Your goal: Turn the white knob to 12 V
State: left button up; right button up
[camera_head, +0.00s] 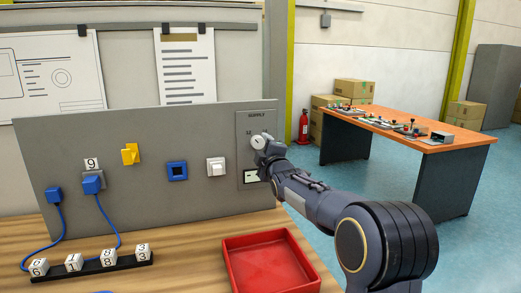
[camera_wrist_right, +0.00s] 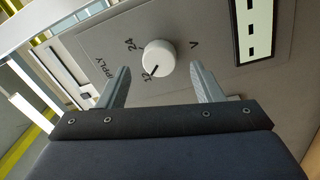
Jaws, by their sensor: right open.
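The white knob (camera_wrist_right: 158,55) sits on the grey supply panel (camera_wrist_right: 100,32), marked 24, 12 and V. Its dark pointer line is turned toward the 12 mark. In the head view the knob (camera_head: 259,142) is at the panel's right end, partly covered by my right gripper (camera_head: 268,147). In the wrist view my right gripper (camera_wrist_right: 160,74) is open, with one finger on each side just short of the knob. Clear gaps show between fingers and knob. My left gripper is not in view.
A display window (camera_wrist_right: 257,30) with black bars is beside the knob. A white switch (camera_head: 216,166), blue socket (camera_head: 177,171) and yellow switch (camera_head: 130,154) are on the board to the left. A red tray (camera_head: 268,266) lies on the bench below my right arm.

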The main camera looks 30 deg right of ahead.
jog(key=v, duration=0.4)
jog(key=shift+s+a, duration=0.1)
jog(key=shift+s, duration=0.25)
jog(key=s+a+f+m+g+y+p, duration=0.2)
jog(key=s+a, duration=0.4)
jog(key=s, duration=0.6)
jog(key=s+a+f+m+g+y+p, duration=0.3)
jog(key=s+a+f+m+g+p, duration=0.2)
jog(key=s, duration=0.8)
jog(key=s+a+f+m+g+y+p, duration=0.3)
jog(key=s+a, duration=0.6)
jog(key=s, duration=0.4)
notch_tip(320, 180, down, 2)
jog(key=m+g+p, duration=0.1)
jog(key=m+g, duration=0.1)
jog(key=m, duration=0.1)
jog(key=shift+s+a+m, duration=0.2)
jog(key=shift+m, duration=0.1)
